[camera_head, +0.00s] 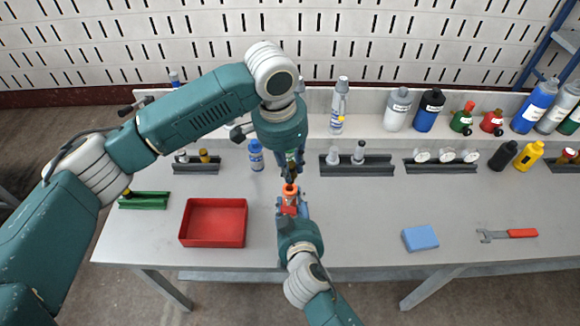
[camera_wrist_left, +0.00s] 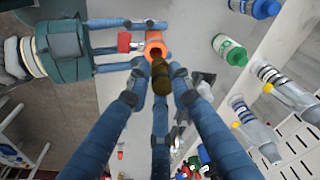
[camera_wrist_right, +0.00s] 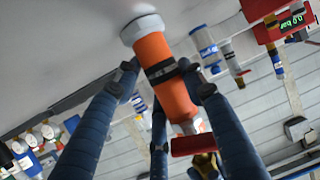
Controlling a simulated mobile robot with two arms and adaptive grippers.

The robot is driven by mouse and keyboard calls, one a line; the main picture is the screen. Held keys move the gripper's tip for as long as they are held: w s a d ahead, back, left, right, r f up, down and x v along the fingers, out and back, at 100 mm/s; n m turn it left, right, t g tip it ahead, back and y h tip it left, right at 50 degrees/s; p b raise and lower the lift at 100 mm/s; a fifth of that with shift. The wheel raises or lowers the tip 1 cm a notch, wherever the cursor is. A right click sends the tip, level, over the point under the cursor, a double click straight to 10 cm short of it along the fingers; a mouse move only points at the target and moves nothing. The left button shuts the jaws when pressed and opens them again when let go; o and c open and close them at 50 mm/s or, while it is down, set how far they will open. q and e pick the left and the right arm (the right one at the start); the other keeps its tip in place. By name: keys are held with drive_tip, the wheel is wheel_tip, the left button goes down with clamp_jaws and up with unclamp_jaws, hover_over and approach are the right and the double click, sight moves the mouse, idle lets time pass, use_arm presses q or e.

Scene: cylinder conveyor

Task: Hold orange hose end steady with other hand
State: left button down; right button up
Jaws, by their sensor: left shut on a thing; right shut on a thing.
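The orange hose end (camera_head: 289,191) stands above the middle of the bench, with a black band and a white far end in the right wrist view (camera_wrist_right: 165,72). My right gripper (camera_head: 288,210) is shut around it from below. My left gripper (camera_head: 292,168) comes from above and is shut on a dark brass fitting (camera_wrist_left: 161,76). In the left wrist view the fitting's tip overlaps the round mouth of the orange hose end (camera_wrist_left: 154,45). I cannot tell whether it is inside. A red lever (camera_wrist_right: 194,144) sticks out beside the hose end.
A red tray (camera_head: 213,245) lies at the left of the bench. A blue block (camera_head: 420,238) and a red-handled wrench (camera_head: 508,235) lie to the right. Bottles, such as a blue one (camera_head: 428,110), stand along the back shelf. The bench between tray and block is otherwise clear.

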sight(290, 165)
use_arm(q)
drive_tip(key=shift+r, duration=3.75)
use_arm(e)
drive_tip(key=shift+d, duration=0.1)
drive_tip(key=o, duration=1.3)
drive_tip(key=shift+o, duration=0.2)
